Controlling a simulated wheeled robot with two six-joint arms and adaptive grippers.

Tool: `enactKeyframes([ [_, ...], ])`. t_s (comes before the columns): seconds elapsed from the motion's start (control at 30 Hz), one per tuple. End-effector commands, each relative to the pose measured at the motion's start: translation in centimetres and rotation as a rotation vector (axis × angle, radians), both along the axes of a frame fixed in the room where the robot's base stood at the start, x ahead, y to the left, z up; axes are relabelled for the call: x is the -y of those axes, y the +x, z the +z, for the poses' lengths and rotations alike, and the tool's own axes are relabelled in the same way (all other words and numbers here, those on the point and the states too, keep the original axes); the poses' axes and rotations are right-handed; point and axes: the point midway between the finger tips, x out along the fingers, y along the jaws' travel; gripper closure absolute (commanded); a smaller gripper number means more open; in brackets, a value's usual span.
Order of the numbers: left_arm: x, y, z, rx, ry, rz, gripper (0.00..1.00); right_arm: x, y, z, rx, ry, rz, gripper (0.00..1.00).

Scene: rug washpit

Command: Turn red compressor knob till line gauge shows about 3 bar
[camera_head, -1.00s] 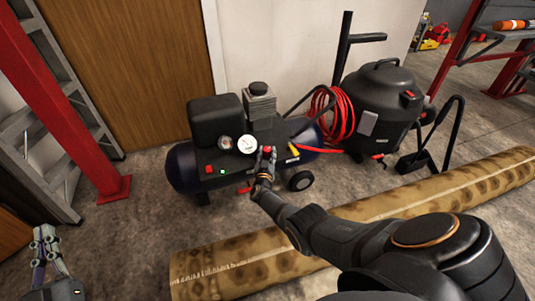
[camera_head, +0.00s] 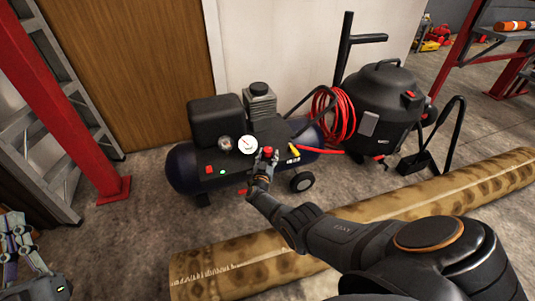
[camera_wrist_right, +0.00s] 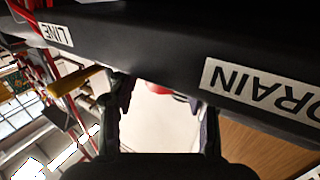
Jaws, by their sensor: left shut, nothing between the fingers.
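The dark blue compressor (camera_head: 182,165) stands on the floor by the wall. Its red knob (camera_head: 267,151) is on the front, right of a white-faced gauge (camera_head: 248,145); the needle is too small to read. A second, smaller gauge (camera_head: 225,142) sits to the left. My right gripper (camera_head: 266,157) is at the knob. In the right wrist view its fingers (camera_wrist_right: 163,105) are apart, with a bit of red (camera_wrist_right: 157,88) showing between them; contact cannot be told. My left gripper (camera_head: 17,232) is shut and empty at the lower left, far from the compressor.
A rolled rug (camera_head: 240,272) lies across the floor under my right arm. A black vacuum (camera_head: 395,95) and a coiled red hose (camera_head: 340,112) stand right of the compressor. The right wrist view shows a yellow lever (camera_wrist_right: 76,80) and the LINE (camera_wrist_right: 56,34) and DRAIN (camera_wrist_right: 258,90) labels.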

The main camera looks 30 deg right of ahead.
Motion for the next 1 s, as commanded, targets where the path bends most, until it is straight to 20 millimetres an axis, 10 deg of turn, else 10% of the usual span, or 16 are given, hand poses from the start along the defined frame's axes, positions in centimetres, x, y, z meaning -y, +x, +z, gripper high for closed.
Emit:
enactKeyframes([
  [0.73,0.0,0.0,1.7,-0.002,0.000,0.000,1.00,0.5,0.0,0.9,0.011,-0.008,0.176,0.40],
  [1.0,0.0,0.0,-2.1,-0.003,0.000,0.000,1.00,0.9,0.0,-0.4,0.015,-0.007,0.461,0.40],
])
